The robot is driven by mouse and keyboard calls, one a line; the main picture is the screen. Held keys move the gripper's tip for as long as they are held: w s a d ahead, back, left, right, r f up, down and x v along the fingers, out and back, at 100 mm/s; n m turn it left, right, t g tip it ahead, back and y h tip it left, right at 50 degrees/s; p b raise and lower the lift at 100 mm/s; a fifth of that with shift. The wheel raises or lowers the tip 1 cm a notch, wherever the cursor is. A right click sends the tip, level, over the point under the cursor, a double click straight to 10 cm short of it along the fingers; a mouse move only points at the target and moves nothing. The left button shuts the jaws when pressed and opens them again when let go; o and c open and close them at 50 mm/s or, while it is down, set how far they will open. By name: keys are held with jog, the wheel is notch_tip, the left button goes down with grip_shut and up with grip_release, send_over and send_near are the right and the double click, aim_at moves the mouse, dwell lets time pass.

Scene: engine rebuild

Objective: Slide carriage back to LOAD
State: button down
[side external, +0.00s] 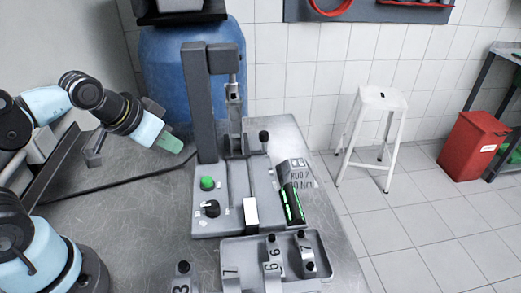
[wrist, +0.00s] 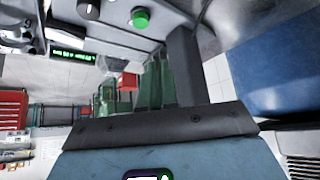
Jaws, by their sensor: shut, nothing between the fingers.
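The grey press station (side external: 205,105) stands on the metal bench, with a column and a ram over its base. A grey carriage-like part (side external: 237,145) sits under the ram near the column. An upright handle with a black knob (side external: 264,137) stands at its right. I cannot read the LOAD mark. My gripper (side external: 172,144) is shut and empty, left of the column and apart from the station. Its green fingers also show in the wrist view (wrist: 155,85). The station's green button (wrist: 140,18) shows there above them, with part of the base.
A white block (side external: 251,212) sits at the base's front. A green-lit display (side external: 292,204) stands at its right. A tray (side external: 327,256) with several numbered parts is in front. A blue barrel (side external: 165,75) stands behind. The bench left of the base is mostly clear, with a cable.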

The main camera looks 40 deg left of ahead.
dwell(0.4)
jog(key=c, duration=1.6)
grip_release()
jog(key=shift+o, duration=1)
jog(key=shift+w+r, duration=0.25)
jog(key=o, duration=0.5)
jog(key=w+r+n, duration=0.1)
jog(key=w, duration=0.1)
jog(key=w+d+r+n+g, duration=0.1)
jog(key=w+r, duration=0.1)
jog(key=shift+d+r, duration=0.15)
jog(key=shift+r, duration=0.05)
jog(key=n+g+y, duration=0.4)
jog(key=n, duration=0.8)
send_over(264, 133)
jog(key=s+d, duration=0.2)
jog(key=d, duration=0.3)
jog(key=shift+g, duration=0.3)
jog(key=x, duration=1.1)
jog(key=shift+w+a+f, duration=0.1)
jog(key=shift+w+a, duration=0.15)
jog(key=shift+a, duration=0.2)
